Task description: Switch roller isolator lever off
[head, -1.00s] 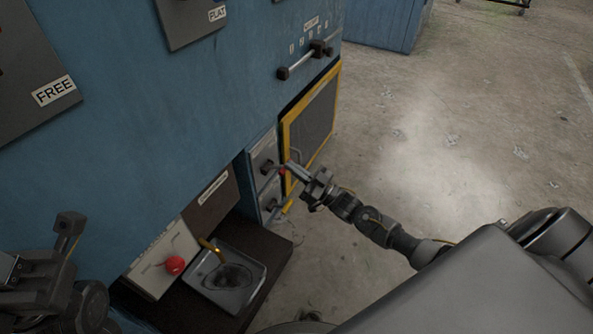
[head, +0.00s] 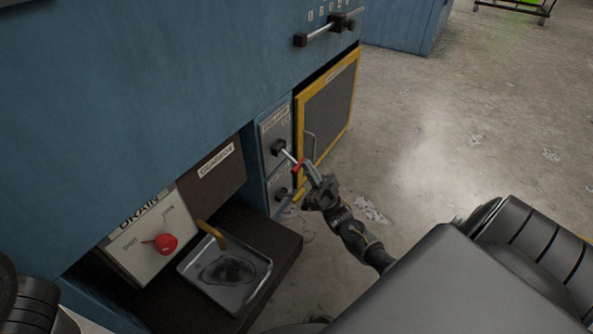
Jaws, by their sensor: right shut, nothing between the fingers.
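The isolator panel (head: 271,128) is a narrow grey plate on the blue cabinet, with two black lever hubs one above the other. The upper lever (head: 286,154) has a dark hub, a thin metal rod and a red tip, and points down and to the right. The lower lever (head: 283,193) has a dark hub and a yellow end. My right gripper (head: 308,171) is shut with nothing in it, its fingertips right beside the red tip. I cannot tell whether they touch it. The panel's small lettering is unreadable. My left gripper is not in view.
A yellow-framed mesh door (head: 299,125) with a handle stands just right of the panel. Left are a drain panel (head: 132,256) with a red knob (head: 165,243) and a metal tray (head: 189,268) under a brass spout. A horizontal bar lever (head: 322,32) sits above. Open floor lies right.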

